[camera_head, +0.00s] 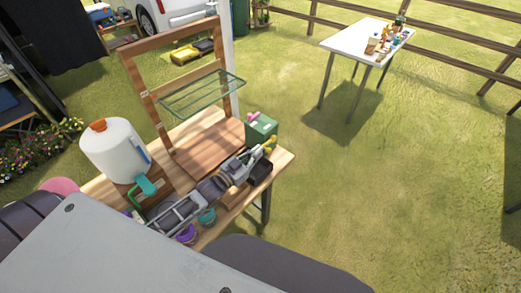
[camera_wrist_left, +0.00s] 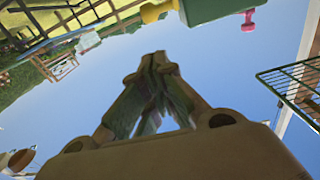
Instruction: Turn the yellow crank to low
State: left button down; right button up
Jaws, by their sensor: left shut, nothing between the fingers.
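The yellow crank (camera_head: 271,144) is on the right side of a green box (camera_head: 262,127) on the wooden table's far right part. A pink knob (camera_head: 253,116) sits on the box's left side. In the left wrist view the yellow crank (camera_wrist_left: 157,10), green box (camera_wrist_left: 212,8) and pink knob (camera_wrist_left: 248,20) show at the top edge. My left gripper (camera_head: 256,154) is just in front of the box, close to the crank; whether they touch I cannot tell. In the wrist view its fingers (camera_wrist_left: 155,62) are together and empty. My right gripper is not in view.
A white tank (camera_head: 112,150) with an orange cap stands at the table's left. A wooden frame with a green wire shelf (camera_head: 203,92) stands behind. A dark container (camera_head: 261,173) and purple and teal pots lie near my left arm. A white table (camera_head: 345,42) stands far off on open grass.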

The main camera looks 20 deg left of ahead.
pick_arm(q)
jog(key=shift+s+a+f+b, duration=0.15)
jog(key=shift+s+a+f, duration=0.1)
jog(key=shift+s, duration=0.35)
jog(key=shift+s+a+f+b, duration=0.1)
jog(key=shift+s+a+f, duration=0.1)
jog(key=shift+s, duration=0.45)
jog(key=shift+s+a+f+b, duration=0.15)
jog(key=shift+s+a+f, duration=0.1)
jog(key=shift+s, duration=0.35)
